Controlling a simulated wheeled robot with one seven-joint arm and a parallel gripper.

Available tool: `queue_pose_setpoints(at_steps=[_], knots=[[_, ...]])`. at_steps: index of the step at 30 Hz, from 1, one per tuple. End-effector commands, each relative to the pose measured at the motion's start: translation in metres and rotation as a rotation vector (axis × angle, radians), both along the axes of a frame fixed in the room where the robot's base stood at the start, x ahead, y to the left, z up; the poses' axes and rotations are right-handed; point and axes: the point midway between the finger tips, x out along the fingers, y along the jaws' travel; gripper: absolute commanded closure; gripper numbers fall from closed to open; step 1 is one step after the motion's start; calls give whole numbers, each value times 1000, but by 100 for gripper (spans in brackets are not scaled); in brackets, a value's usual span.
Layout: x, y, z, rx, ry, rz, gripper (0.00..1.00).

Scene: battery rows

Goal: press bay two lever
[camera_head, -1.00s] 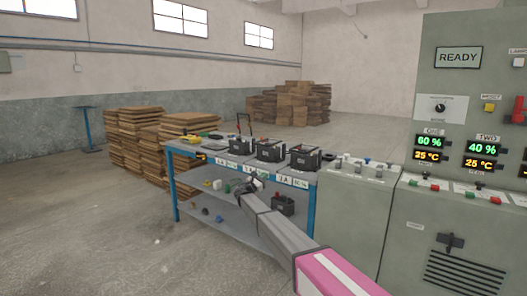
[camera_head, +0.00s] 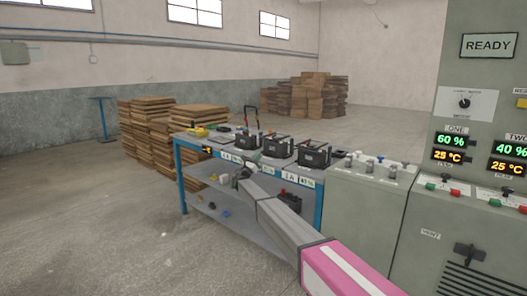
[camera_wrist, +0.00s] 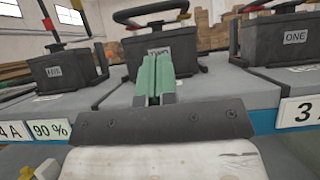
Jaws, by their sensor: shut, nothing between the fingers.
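The panel under the TWO display (camera_head: 510,151) carries a small dark lever-like part (camera_head: 508,190), with a green button (camera_head: 495,202) to its left; I cannot tell for sure that this is the bay two lever. My gripper (camera_head: 241,175) is far to the left of it, at the front edge of the blue-framed bench. In the wrist view its green fingers (camera_wrist: 155,80) are shut and empty. They point at a black battery labelled TWO (camera_wrist: 185,50), whose label they partly hide. Batteries labelled ONE (camera_wrist: 290,38) and seemingly NINE (camera_wrist: 60,70) stand to either side.
A low grey cabinet (camera_head: 365,205) stands between the bench (camera_head: 183,185) and the tall panel reading READY (camera_head: 488,44). Stacked brown boards (camera_head: 150,125) are behind the bench at left. The floor at left is clear.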

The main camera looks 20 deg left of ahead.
Motion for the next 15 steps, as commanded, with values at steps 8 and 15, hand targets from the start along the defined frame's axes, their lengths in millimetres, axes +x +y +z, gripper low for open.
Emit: queue_pose_setpoints(at_steps=[8,15], knots=[[23,-9,15,1,0,-2,100],[54,-22,38,1,0,-2,100]])
